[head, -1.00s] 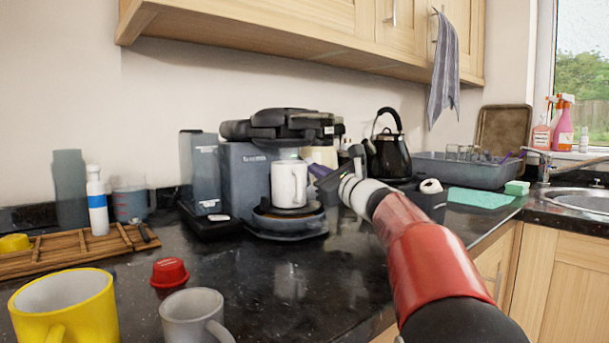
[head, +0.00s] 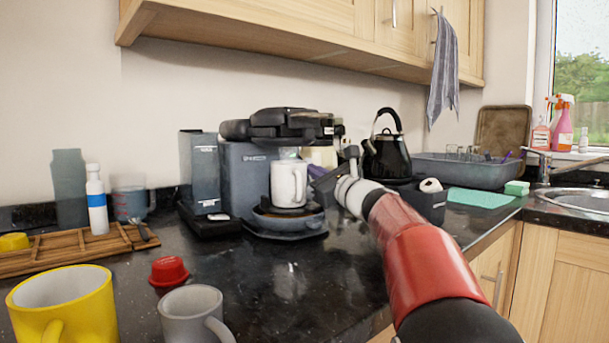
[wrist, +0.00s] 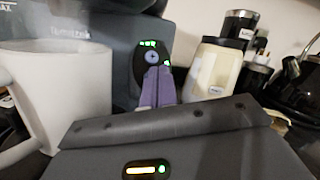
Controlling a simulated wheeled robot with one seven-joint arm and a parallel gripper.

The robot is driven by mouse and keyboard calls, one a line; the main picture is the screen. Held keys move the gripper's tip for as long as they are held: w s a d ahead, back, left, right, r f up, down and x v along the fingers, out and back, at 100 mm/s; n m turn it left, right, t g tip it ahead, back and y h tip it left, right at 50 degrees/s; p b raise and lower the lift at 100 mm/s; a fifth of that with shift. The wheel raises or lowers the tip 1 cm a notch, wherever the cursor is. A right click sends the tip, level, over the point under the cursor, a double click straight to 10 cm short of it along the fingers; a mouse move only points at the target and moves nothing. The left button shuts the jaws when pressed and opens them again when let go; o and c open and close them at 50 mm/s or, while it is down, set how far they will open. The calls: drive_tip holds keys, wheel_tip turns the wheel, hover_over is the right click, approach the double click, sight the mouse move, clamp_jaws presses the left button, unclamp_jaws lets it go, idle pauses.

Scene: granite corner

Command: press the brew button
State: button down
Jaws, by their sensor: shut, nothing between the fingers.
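The dark coffee machine (head: 245,172) stands on the counter with its top part over a white mug (head: 289,184). The mug also shows at the left of the wrist view (wrist: 62,95). The brew button appears to be the round bluish button (wrist: 152,57) on a black panel with small green lights. My gripper (wrist: 158,70) is shut and empty, its purple fingers pointing at the panel with their tips just below the button. I cannot tell whether they touch it. In the head view my gripper (head: 318,174) is at the machine's right side, and the button is hidden.
A yellow mug (head: 65,305), a grey mug (head: 190,310) and a red capsule (head: 168,270) stand at the front left. The counter before the machine is clear.

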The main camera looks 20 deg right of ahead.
drive_tip(key=shift+w+a+f, duration=0.4)
drive_tip(key=shift+w+f, duration=0.05)
drive_tip(key=shift+f, duration=0.2)
idle(0.6)
drive_tip(key=shift+s+d, duration=0.1)
drive_tip(key=shift+s, duration=0.05)
drive_tip(key=shift+s+d+r, duration=0.15)
drive_tip(key=shift+s, duration=0.1)
drive_tip(key=shift+d, duration=0.1)
drive_tip(key=shift+s+d+r, duration=0.25)
drive_tip(key=shift+s, duration=0.05)
drive_tip(key=shift+s+d+r+p, duration=0.25)
drive_tip(key=shift+s+d+r, duration=0.4)
drive_tip(key=shift+s, duration=0.15)
drive_tip(key=shift+s+d+r+p, duration=0.2)
drive_tip(key=shift+s+d+r, duration=0.35)
drive_tip(key=shift+s+r, duration=0.15)
drive_tip(key=shift+s, duration=0.1)
